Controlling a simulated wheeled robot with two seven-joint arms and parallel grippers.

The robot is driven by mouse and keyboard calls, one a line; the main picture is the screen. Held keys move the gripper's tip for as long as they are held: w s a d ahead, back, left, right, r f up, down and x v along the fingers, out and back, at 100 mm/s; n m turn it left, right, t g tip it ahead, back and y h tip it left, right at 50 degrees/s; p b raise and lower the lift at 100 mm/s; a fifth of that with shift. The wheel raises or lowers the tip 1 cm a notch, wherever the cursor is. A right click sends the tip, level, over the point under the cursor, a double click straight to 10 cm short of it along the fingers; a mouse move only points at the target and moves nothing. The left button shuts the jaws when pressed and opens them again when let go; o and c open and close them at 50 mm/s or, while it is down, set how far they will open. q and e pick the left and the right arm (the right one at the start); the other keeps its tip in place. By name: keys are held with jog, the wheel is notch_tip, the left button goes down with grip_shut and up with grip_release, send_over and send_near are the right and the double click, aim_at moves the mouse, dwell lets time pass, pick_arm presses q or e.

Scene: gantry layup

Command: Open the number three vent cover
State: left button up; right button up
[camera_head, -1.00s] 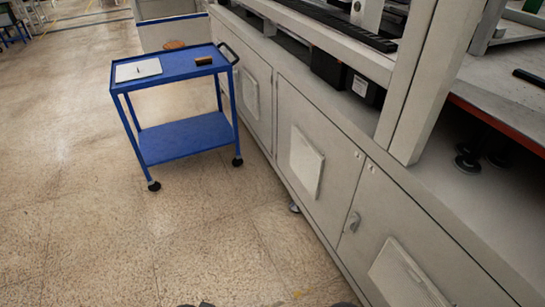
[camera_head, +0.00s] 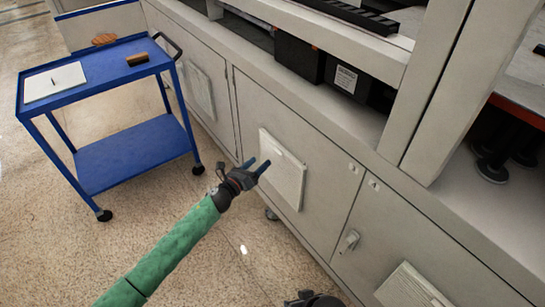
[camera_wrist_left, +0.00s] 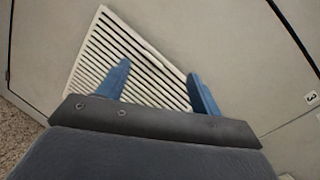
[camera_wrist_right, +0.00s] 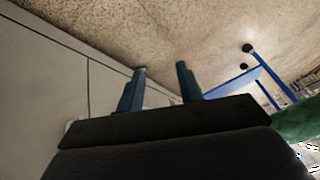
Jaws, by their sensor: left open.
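A pale square vent cover (camera_head: 285,172) sits flat against the middle cabinet door.
Other vent covers are on the doors to the left (camera_head: 200,93) and right (camera_head: 405,287). A door handle (camera_head: 348,242) stands out on the right door. A blue cart (camera_head: 130,157) with a white sheet and a brown block stands at left. The floor between cart and cabinet is clear.

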pick_arm(q)
jog(key=w+d+f+m+g+h, duration=0.1)
jog(key=w+d+m+g+h, duration=0.1)
jog(key=w+d+m, duration=0.3)
jog(key=shift+w+d+f+m+g+h+p, duration=0.25)
jog(key=shift+w+f+m+g+h+p, duration=0.2)
jog(key=shift+w+m+g, duration=0.85)
pick_arm(e)
jog(key=shift+s+a+r, duration=0.15)
jog(key=shift+r, duration=0.9)
jog(key=shift+s+a+r, duration=0.1)
jog(key=shift+s+r, duration=0.05)
jog(key=shift+r, duration=0.85)
pick_arm(q)
jog(key=shift+s+m+t, duration=0.2)
jog(key=shift+m+t, duration=0.1)
jog(key=shift+t, duration=0.1)
